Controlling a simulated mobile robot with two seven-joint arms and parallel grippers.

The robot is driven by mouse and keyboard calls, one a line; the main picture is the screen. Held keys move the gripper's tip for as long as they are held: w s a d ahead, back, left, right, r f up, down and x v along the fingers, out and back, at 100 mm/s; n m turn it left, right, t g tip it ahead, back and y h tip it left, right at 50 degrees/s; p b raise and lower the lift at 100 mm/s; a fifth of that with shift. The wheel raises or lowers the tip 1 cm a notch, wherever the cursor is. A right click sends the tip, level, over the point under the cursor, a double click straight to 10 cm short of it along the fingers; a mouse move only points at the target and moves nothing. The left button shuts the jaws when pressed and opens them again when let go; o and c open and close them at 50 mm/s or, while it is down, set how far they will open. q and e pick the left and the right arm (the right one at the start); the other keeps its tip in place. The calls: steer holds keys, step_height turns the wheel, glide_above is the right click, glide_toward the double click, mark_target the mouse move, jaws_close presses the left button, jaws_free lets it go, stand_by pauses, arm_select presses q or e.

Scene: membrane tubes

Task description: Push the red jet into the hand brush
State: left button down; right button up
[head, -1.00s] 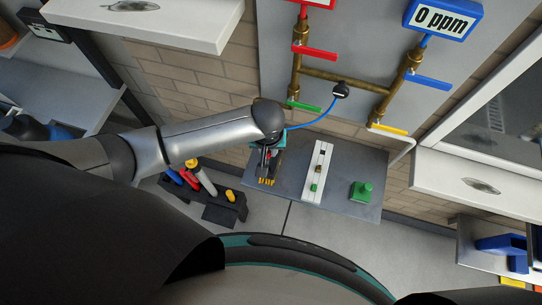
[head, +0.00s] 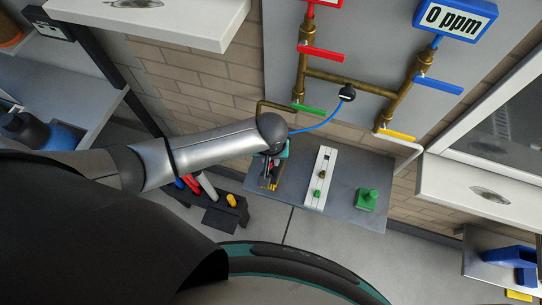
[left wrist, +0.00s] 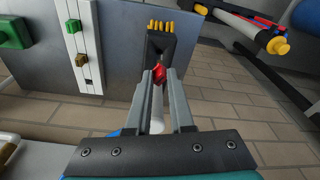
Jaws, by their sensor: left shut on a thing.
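My left gripper (left wrist: 158,82) is shut on the red jet (left wrist: 158,73), with a white shaft behind it between the fingers. The hand brush (left wrist: 176,50), dark with yellow bristle tufts at its far end, lies just ahead of the fingertips in the left wrist view, by the edge of the grey board. The red jet's tip is at or close to the brush's near end; I cannot tell whether it is inserted. In the head view the left gripper (head: 271,170) is above the board's left end, partly hiding the brush (head: 266,187). The right gripper is not in view.
The grey board (head: 342,187) bears a white slotted strip (head: 318,185) and a green block (head: 367,199). A dark rack (head: 235,213) with coloured tools stands left of it. Brass pipes with coloured valve handles (head: 323,53) are on the wall beyond.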

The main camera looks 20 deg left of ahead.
mark_target(271, 166)
arm_select(q)
steer(key=shift+f+b, duration=0.45)
steer(key=shift+f, duration=0.6)
steer(key=shift+p, duration=1)
stand_by(0.8)
steer(key=shift+f+b, duration=0.95)
steer(key=shift+f, duration=0.6)
steer(key=c, duration=0.7)
jaws_free()
steer(key=r+p, duration=0.1)
steer(key=r, duration=0.4)
steer(key=s+r+p, duration=0.1)
steer(key=r, duration=0.4)
steer(key=s+r+p, duration=0.1)
steer(key=r, duration=0.4)
steer(key=shift+s+d, duration=0.1)
steer(key=shift+d, duration=0.1)
